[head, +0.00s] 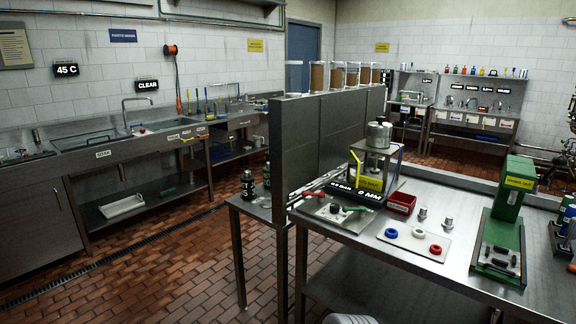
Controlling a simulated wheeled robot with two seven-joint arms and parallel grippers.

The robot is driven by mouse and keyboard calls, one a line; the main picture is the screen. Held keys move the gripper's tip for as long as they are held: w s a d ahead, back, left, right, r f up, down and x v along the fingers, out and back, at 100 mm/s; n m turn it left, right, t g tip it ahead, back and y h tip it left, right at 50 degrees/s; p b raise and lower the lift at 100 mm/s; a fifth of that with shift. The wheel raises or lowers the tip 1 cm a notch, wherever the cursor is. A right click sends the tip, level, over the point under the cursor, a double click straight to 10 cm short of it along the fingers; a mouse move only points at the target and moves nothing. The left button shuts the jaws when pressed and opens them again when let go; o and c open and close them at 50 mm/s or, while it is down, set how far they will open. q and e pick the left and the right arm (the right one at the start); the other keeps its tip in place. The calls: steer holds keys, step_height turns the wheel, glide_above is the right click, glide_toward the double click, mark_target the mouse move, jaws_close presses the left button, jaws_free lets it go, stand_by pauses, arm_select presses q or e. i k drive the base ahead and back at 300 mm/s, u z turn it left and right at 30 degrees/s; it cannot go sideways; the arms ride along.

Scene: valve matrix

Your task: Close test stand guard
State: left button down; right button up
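A small test stand (377,166) stands on the steel workbench (450,278), right of the grey partition. It has a metal cylinder (379,134) on top, a yellow label on its front and a yellow bar at its left. Black displays (355,193) in front read a bar value and 0 MM. I cannot make out the guard as a separate part, nor whether it is open or shut. Neither of my grippers is in view.
A red bin (401,203), a plate with blue, white and red rings (414,241) and a green press (505,205) stand on the bench right of the stand. A plate with red and green handles (338,211) lies in front. The grey partition (328,140) rises at the left.

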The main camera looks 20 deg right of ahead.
mark_target(352, 155)
steer(key=z, duration=0.3)
steer(key=i, duration=1)
steer(key=z, duration=0.8)
